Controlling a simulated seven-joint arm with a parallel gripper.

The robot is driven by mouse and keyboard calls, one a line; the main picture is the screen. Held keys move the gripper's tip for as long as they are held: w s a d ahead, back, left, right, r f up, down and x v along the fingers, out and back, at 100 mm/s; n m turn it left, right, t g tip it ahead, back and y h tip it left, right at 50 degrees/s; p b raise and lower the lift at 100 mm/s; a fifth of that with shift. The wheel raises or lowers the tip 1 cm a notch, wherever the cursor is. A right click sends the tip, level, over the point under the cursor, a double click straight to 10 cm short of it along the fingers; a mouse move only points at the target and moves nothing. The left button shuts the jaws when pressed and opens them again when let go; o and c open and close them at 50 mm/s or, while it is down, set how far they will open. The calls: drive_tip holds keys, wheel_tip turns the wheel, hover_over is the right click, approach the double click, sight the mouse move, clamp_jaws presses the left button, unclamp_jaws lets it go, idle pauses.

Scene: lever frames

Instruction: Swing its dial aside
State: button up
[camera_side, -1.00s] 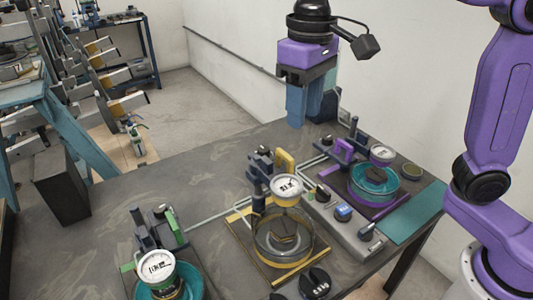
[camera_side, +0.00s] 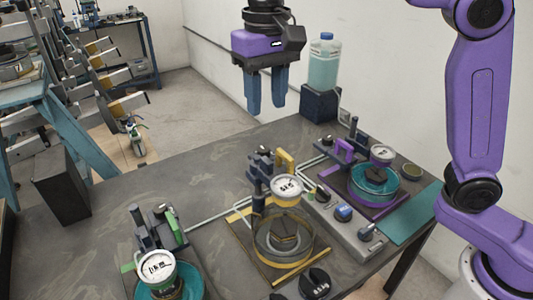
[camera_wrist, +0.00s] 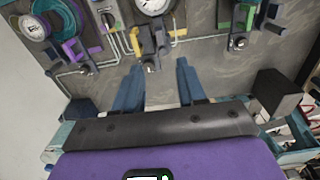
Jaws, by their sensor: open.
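Three lever frames stand on the grey bench, each with a round white dial over a base. The middle frame has a yellow handle (camera_side: 284,160) and its dial (camera_side: 287,187) sits over a clear ring. The far right frame has a purple handle (camera_side: 344,151) and a dial (camera_side: 382,153) over a teal ring. The near left frame has a green handle (camera_side: 176,226) and a dial (camera_side: 157,265) over a teal ring. My gripper (camera_side: 266,106) is open and empty, high above the back of the bench, apart from all frames. The wrist view shows its blue fingers (camera_wrist: 160,67) spread.
A control panel with knobs (camera_side: 343,213) lies between the middle and right frames. A teal bottle (camera_side: 324,63) stands on a dark block (camera_side: 320,104) at the back. A black knob (camera_side: 315,282) is at the front.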

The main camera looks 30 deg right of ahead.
sight(267, 160)
wheel_tip(267, 160, down, 12)
drive_tip(key=shift+f, duration=0.25)
idle(0.3)
clamp_jaws()
